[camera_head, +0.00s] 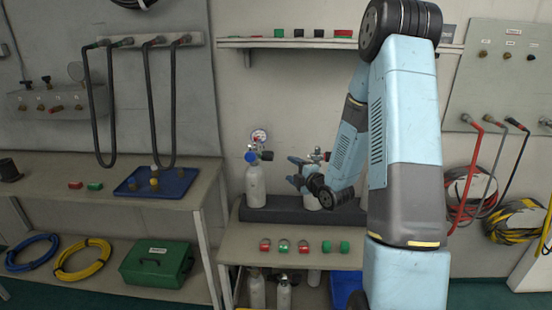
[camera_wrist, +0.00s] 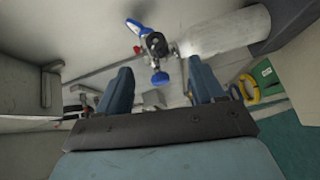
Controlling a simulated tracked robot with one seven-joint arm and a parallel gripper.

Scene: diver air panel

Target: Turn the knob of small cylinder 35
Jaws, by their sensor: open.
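Two small white cylinders stand upright in a dark holder (camera_head: 290,215) on the middle bench. The left cylinder (camera_head: 255,187) carries a valve with a blue knob (camera_head: 250,156), a black knob (camera_head: 267,155) and a round gauge (camera_head: 259,136). The right cylinder (camera_head: 311,202) is mostly hidden behind my gripper (camera_head: 293,171). I cannot read a number on either. My gripper is open and empty, right of the left cylinder and apart from it.
Red and green fittings (camera_head: 283,246) lie on the bench front. A blue tray (camera_head: 157,182) is on the left bench, a green box (camera_head: 158,263) below. A shelf (camera_head: 285,43) runs above. Hoses (camera_head: 480,175) hang at right. There is free space between my gripper and the left cylinder.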

